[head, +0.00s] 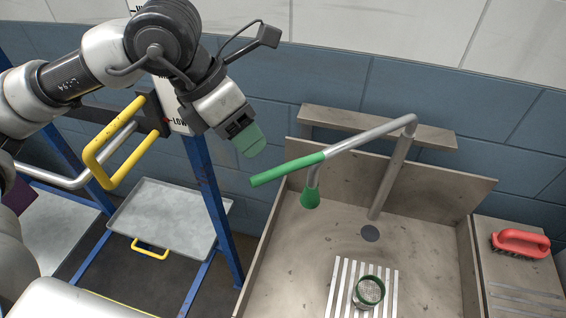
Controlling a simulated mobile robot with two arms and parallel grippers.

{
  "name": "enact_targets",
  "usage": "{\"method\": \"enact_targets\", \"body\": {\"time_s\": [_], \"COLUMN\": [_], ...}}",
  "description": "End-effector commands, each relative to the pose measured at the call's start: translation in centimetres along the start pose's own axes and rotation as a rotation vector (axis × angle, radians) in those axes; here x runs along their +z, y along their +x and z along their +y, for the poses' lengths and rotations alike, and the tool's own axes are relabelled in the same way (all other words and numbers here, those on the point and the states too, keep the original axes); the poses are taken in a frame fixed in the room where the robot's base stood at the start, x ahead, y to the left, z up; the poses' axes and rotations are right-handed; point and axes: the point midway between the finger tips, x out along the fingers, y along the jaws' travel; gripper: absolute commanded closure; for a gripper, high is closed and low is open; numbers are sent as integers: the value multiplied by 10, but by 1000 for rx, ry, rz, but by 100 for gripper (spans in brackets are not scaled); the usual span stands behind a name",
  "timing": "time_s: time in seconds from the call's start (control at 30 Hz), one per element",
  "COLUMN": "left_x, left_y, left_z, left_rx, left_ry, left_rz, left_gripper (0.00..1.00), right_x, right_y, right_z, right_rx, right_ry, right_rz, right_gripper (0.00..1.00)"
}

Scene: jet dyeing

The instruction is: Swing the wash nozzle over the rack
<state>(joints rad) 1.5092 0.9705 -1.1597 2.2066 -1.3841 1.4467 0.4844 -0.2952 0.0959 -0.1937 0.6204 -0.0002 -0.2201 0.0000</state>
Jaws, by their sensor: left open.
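The wash nozzle (311,197) is a green cone hanging from a grey swing pipe (368,137) with a green handle (288,169). The pipe runs from the top of an upright post at the back of a steel sink, toward the left. The nozzle hangs over the left part of the sink. The slatted rack (343,291) lies at the sink's front, with a green-rimmed round cup (369,291) on it. My left gripper (250,142) is up and left of the handle's end, apart from it, open and empty. My right gripper is not in view.
A blue-framed stand (213,205) with a grey tray (172,218) and yellow handles is at the left. A red-handled brush (520,242) lies on the steel counter at the right. The sink's left wall (263,247) stands below the handle. A drain is near the post.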

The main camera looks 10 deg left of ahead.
Motion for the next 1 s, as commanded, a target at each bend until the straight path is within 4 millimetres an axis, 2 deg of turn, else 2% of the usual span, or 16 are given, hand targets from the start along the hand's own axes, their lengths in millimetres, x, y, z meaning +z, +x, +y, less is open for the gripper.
{"method": "enact_targets", "body": {"time_s": [0.1, 0.2, 0.3, 0.5, 0.67, 0.87, 1.0], "left_x": [0, 1, 0, 1, 0, 0, 0], "left_y": [22, 41, 59, 82, 89, 89, 89], "left_z": [-2, -3, -3, -2, -2, -2, -2], "left_rx": [-6, -7, -7, -6, -6, -6, -6], "left_ry": [3, 4, 4, 2, 3, 3, 3], "left_rz": [5, 3, 4, 1, -1, -1, -1], "left_gripper": [52, 52, 52, 52, 52, 52, 71], "right_x": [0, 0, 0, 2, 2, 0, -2], "right_y": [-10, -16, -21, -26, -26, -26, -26], "right_z": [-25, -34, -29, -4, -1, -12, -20], "right_rx": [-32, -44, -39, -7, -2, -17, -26], "right_ry": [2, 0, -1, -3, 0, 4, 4], "right_rz": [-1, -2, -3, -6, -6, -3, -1], "right_gripper": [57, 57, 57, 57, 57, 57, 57]}}
